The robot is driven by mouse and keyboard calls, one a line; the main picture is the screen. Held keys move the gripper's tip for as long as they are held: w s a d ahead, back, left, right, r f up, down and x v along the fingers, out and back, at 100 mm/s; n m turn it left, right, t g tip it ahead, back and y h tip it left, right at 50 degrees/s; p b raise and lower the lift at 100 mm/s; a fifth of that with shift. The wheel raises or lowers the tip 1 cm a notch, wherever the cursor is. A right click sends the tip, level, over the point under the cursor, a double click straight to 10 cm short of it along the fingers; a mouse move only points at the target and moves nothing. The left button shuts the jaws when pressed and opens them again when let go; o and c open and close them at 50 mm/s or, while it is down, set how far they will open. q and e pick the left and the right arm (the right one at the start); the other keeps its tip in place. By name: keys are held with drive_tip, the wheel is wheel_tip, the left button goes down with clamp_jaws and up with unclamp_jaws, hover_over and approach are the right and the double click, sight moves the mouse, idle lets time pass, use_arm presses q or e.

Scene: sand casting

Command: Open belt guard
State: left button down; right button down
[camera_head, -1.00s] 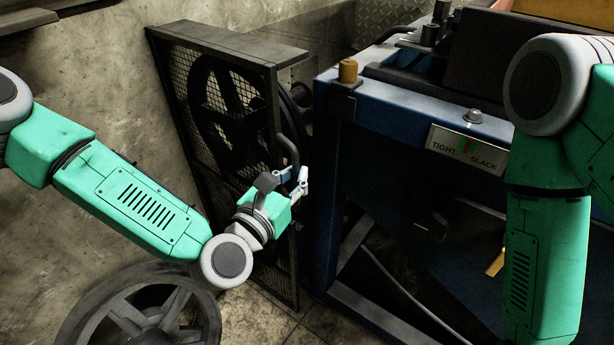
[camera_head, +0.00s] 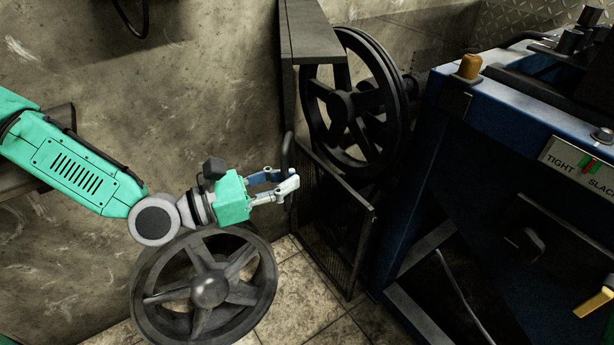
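The belt guard (camera_head: 314,38) is a dark metal frame with mesh, and it stands swung out to the left of the pulley wheel (camera_head: 355,100). The spoked wheel behind it is exposed. The guard's front is seen nearly edge-on, with its lower mesh part (camera_head: 338,222) reaching down near the floor. A dark curved handle (camera_head: 288,150) sticks out from the guard's left edge. My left gripper (camera_head: 284,182) is at the lower part of this handle, its fingers closed around it; the exact contact is partly hidden. My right gripper is out of view.
A loose spoked wheel (camera_head: 210,288) leans below my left arm, close to the wall. The blue machine frame (camera_head: 520,130) with its TIGHT/SLACK plate (camera_head: 585,165) stands at the right. Tiled floor (camera_head: 310,318) is free between them.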

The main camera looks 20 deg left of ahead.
use_arm(q)
drive_tip(key=shift+a, duration=0.25)
